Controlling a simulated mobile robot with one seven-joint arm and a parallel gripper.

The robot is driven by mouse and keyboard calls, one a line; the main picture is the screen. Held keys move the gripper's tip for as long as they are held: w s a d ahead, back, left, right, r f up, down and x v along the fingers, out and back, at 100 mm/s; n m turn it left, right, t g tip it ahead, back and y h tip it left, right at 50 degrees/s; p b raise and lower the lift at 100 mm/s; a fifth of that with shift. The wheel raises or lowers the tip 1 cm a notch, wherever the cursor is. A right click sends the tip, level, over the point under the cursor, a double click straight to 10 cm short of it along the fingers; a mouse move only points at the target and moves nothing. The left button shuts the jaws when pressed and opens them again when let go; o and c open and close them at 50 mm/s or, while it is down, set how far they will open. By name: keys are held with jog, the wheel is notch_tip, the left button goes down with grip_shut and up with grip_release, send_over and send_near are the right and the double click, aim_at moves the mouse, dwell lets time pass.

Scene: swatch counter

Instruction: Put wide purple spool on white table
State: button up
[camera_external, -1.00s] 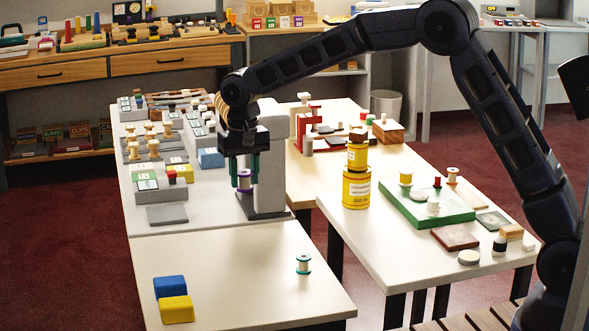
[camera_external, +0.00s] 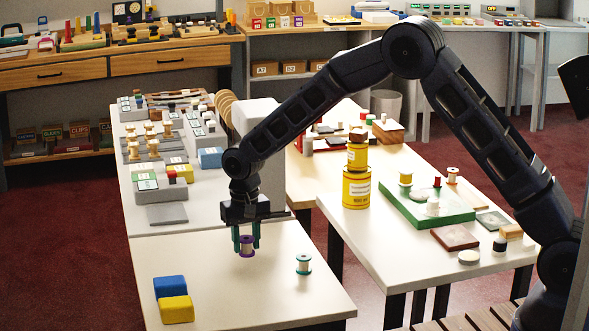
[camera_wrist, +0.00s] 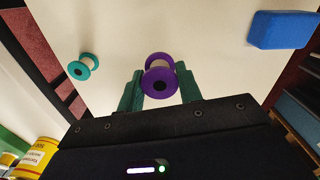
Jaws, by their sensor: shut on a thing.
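My gripper (camera_external: 246,243) is shut on the purple spool (camera_external: 247,250), which stands upright between its green fingers. The spool has wide purple flanges and a pale core; it also shows in the wrist view (camera_wrist: 160,78). The gripper and spool are over the near white table (camera_external: 240,290), toward its back edge. I cannot tell whether the spool's bottom touches the tabletop. A teal-flanged spool (camera_external: 304,264) stands on the same table to the right, apart from the purple one.
A blue block (camera_external: 170,286) and a yellow block (camera_external: 177,309) lie at the table's front left. The middle front is clear. A grey counter (camera_external: 152,222) with spool racks adjoins at the back. Yellow tins (camera_external: 356,188) stand on the table to the right.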

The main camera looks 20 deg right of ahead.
aim_at(248, 283)
jog(key=shift+f, duration=4)
jog(key=shift+f, duration=0.1)
jog(key=o, duration=1)
jog(key=shift+c, duration=0.2)
